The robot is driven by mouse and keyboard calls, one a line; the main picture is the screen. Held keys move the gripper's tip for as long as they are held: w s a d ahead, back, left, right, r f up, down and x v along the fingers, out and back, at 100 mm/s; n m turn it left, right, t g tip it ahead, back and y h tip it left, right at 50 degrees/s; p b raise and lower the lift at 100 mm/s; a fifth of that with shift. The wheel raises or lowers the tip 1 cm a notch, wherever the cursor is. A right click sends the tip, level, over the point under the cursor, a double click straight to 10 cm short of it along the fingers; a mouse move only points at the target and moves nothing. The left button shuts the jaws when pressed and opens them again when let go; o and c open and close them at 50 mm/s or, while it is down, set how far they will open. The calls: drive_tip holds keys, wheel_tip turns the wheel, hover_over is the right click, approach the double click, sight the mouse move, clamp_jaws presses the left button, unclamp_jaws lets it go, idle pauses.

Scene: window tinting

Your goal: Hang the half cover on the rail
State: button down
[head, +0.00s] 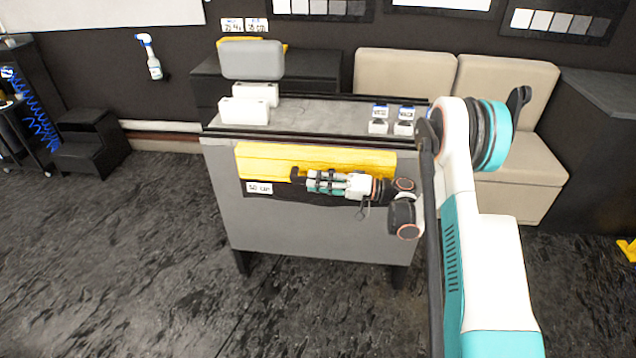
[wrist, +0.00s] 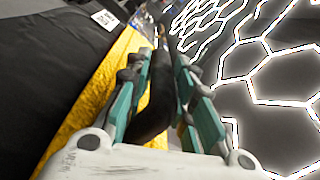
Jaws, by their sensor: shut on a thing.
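The half cover is a flat panel with a yellow upper band (head: 315,158), a black lower part and a white label (head: 259,188). It is upright against the grey front of the bench, just below the dark rail (head: 300,138) on the bench's front top edge. I cannot tell whether it touches the rail. My gripper (head: 312,182) reaches across the cover from the right. In the wrist view its teal fingers (wrist: 158,92) are shut on a curved black handle, apparently the cover's; the yellow band (wrist: 95,95) runs alongside on the left.
The grey bench top (head: 320,115) holds white blocks (head: 250,105) at the left and small labelled items (head: 390,122) at the right. Beige seats (head: 510,130) stand behind at the right. A black step stool (head: 90,140) stands far left. The floor before the bench is clear.

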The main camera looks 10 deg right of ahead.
drive_tip(key=w+d+f, duration=0.1)
drive_tip(key=w, duration=0.4)
drive_tip(key=w+d+f, duration=0.2)
drive_tip(key=w, duration=0.4)
drive_tip(key=shift+d, duration=0.3)
idle(1.0)
drive_tip(key=c, duration=1.3)
unclamp_jaws()
drive_tip(key=v, duration=1.2)
drive_tip(key=shift+f, duration=0.1)
